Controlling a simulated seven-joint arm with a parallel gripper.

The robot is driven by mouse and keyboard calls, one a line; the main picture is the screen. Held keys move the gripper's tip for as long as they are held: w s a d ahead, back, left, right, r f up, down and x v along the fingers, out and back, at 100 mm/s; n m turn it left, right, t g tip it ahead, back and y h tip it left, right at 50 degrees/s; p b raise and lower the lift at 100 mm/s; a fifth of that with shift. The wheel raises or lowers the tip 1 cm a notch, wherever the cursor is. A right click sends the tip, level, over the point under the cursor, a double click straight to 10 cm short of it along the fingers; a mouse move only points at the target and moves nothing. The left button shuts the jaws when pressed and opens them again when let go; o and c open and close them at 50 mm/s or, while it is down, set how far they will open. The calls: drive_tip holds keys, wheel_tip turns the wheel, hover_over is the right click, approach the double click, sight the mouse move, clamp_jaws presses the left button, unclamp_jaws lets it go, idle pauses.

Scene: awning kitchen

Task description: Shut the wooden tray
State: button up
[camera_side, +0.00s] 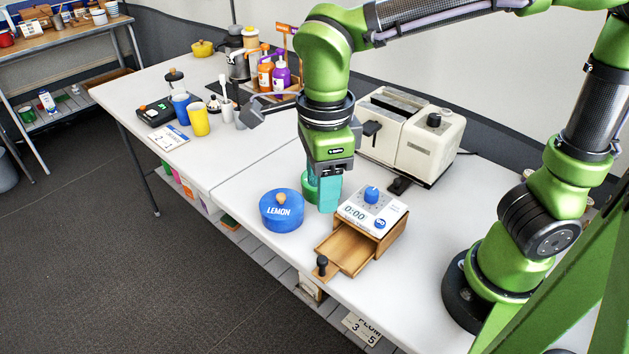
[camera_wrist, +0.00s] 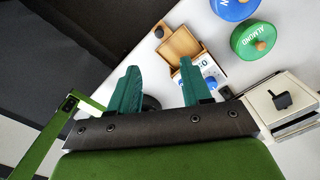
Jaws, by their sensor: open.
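The wooden tray (camera_side: 349,248) is a shallow drawer with a black knob (camera_side: 322,261) on its front. It stands pulled out from a small wooden box (camera_side: 392,234) with a white timer panel and blue dial on top. In the wrist view the tray (camera_wrist: 181,43) shows beyond my fingers, its knob at the far end. My gripper (camera_side: 329,205) points down behind and left of the timer in the side view, apart from the tray. In the wrist view my gripper (camera_wrist: 158,88) has its two teal fingers spread with nothing between them.
A blue LEMON canister (camera_side: 282,211) stands left of the tray. A green ALMOND canister (camera_wrist: 258,40) is partly hidden behind my gripper in the side view. A cream toaster (camera_side: 412,137) stands behind. The table's front edge lies close to the knob.

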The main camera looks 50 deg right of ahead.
drive_tip(key=m, duration=0.2)
approach(322, 258)
wheel_tip(322, 258, down, 9)
drive_tip(key=shift+r, duration=0.15)
idle(0.4)
clamp_jaws()
